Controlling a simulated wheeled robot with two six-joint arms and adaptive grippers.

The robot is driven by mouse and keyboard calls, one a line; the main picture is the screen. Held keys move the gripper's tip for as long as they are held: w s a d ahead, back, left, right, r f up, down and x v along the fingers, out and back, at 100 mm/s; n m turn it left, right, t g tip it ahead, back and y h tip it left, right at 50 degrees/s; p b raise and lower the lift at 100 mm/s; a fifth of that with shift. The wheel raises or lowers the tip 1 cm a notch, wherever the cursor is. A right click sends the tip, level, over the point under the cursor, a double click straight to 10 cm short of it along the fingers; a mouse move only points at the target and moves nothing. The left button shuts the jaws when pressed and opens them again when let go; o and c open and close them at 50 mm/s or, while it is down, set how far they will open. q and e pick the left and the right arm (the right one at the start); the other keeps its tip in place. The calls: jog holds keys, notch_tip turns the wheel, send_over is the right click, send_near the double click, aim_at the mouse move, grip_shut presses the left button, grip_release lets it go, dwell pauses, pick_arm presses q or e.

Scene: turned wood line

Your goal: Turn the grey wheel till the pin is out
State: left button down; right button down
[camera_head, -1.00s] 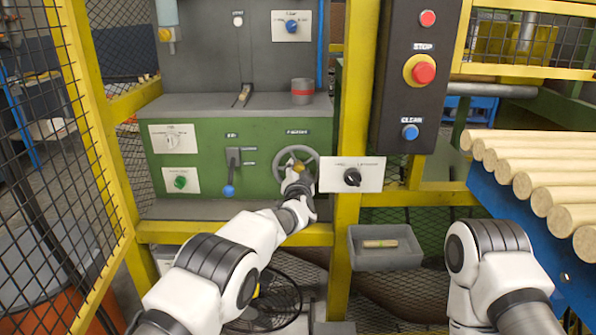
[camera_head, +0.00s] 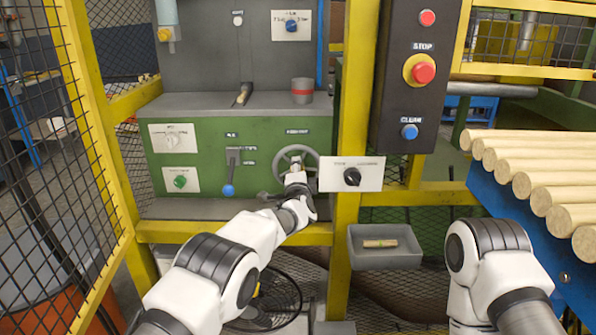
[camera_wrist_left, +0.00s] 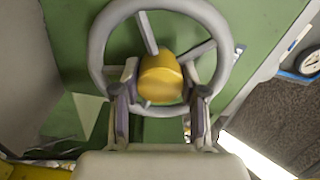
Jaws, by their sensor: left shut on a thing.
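The grey wheel (camera_head: 281,163) is a spoked ring on the green machine front. In the left wrist view, its ring (camera_wrist_left: 98,50) surrounds a yellow hub (camera_wrist_left: 160,78). My left gripper (camera_head: 296,172) reaches the wheel from the front. Its fingers stand on either side of the hub, closed on the wheel's middle, and hide part of the lower ring. A short rod (camera_head: 243,95) lies on the grey ledge, below a narrow line in the back panel. I cannot tell whether it is the pin. My right gripper is out of view.
A lever with a blue knob (camera_head: 229,190) hangs left of the wheel. A switch plate (camera_head: 352,174) is close on its right. A yellow post (camera_head: 348,240) and mesh fence (camera_head: 60,150) bound the space. A grey tray (camera_head: 385,257) holds a small wooden piece.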

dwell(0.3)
pick_arm(q)
jog(key=shift+r, duration=0.1)
jog(key=c, duration=0.6)
grip_release()
